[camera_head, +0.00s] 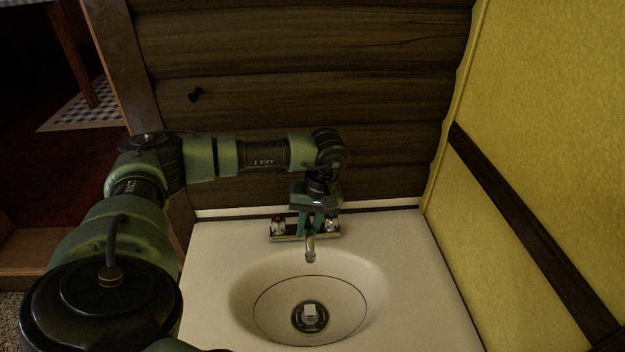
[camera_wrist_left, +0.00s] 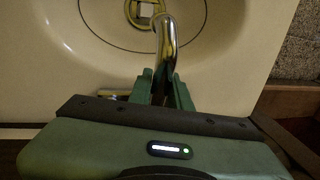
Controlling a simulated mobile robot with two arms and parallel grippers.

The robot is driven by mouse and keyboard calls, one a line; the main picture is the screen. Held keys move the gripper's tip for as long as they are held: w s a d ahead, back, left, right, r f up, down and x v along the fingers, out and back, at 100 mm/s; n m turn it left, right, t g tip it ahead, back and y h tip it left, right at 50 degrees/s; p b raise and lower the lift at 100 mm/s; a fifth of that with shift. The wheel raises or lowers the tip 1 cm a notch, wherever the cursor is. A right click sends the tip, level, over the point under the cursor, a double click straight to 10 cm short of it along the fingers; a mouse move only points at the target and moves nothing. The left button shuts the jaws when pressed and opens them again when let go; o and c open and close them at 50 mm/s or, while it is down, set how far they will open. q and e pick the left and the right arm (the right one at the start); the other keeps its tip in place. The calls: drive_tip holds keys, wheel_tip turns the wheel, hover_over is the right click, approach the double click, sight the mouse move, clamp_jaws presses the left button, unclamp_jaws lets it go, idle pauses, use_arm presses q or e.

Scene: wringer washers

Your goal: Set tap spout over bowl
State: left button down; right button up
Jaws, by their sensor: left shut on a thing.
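The tap spout (camera_head: 311,248) is a shiny metal pipe that points forward from the back of the sink, with its tip over the back part of the bowl (camera_head: 357,294). My left gripper (camera_head: 312,226) reaches down at the tap and is shut on the spout near its base. In the left wrist view the spout (camera_wrist_left: 166,44) runs up from between the fingers (camera_wrist_left: 163,88), and its end lies over the bowl (camera_wrist_left: 215,40) towards the drain. The gripper hides the spout's base. My right gripper is not in view.
A tap handle stands on each side of the spout, one at the left (camera_head: 279,228) and one at the right (camera_head: 331,226). The drain (camera_head: 310,317) holds a pale block-like piece. A dark plank wall (camera_head: 390,110) is close behind, and a yellow padded wall (camera_head: 545,150) is at the right.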

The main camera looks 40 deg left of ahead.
use_arm(q)
drive_tip(key=shift+a, duration=0.15)
idle(0.3)
drive_tip(key=c, duration=1.3)
unclamp_jaws()
drive_tip(key=r, duration=0.2)
drive_tip(key=r+b, duration=0.1)
drive_tip(key=r, duration=0.1)
drive_tip(key=w+d+r+b, duration=0.1)
drive_tip(key=r, duration=0.1)
drive_tip(key=shift+r, duration=0.85)
